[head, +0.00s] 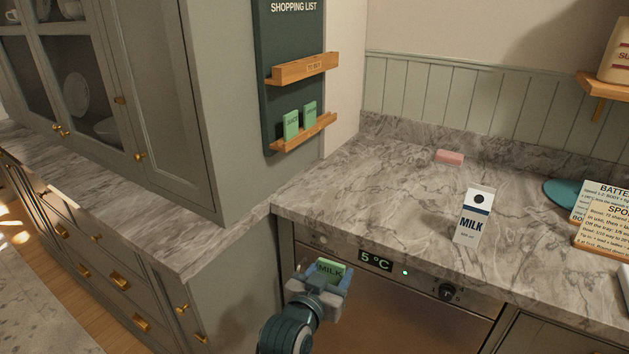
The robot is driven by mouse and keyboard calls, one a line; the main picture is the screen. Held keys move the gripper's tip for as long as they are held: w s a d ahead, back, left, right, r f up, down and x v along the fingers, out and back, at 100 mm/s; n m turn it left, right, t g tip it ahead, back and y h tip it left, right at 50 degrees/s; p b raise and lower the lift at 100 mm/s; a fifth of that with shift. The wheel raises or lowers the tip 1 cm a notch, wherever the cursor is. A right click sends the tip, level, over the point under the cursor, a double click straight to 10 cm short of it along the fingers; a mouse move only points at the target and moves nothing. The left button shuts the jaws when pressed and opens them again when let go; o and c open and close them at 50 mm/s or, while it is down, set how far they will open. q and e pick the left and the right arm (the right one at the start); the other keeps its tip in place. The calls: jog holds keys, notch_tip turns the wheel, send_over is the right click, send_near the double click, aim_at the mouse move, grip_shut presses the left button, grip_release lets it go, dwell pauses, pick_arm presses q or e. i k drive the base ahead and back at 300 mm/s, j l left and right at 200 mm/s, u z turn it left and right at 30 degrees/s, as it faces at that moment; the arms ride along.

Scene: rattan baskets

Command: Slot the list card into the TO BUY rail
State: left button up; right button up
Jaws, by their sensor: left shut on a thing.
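A green card marked MILK (331,268) is held in my left gripper (322,280), which is shut on it in front of the fridge drawer's upper left. The TO BUY rail (303,69) is a wooden ledge on the dark shopping list board (291,35), on the side of the tall cabinet, and it holds no card. The gripper is well below the rail and apart from it. A lower wooden rail (303,133) holds two green cards (291,125). My right gripper is not in view.
A milk carton (473,216) stands on the marble counter (380,205). The tall grey cabinet (190,110) borders the board on the left. The counter's left part is clear.

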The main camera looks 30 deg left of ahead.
aim_at(309, 69)
jog(key=u, duration=0.4)
jog(key=i+l+u, duration=0.1)
jog(key=u, duration=0.35)
jog(key=l+u, duration=0.15)
jog(key=u, duration=0.25)
jog(key=i+l, duration=0.6)
jog(key=l, duration=0.15)
jog(key=u, duration=0.05)
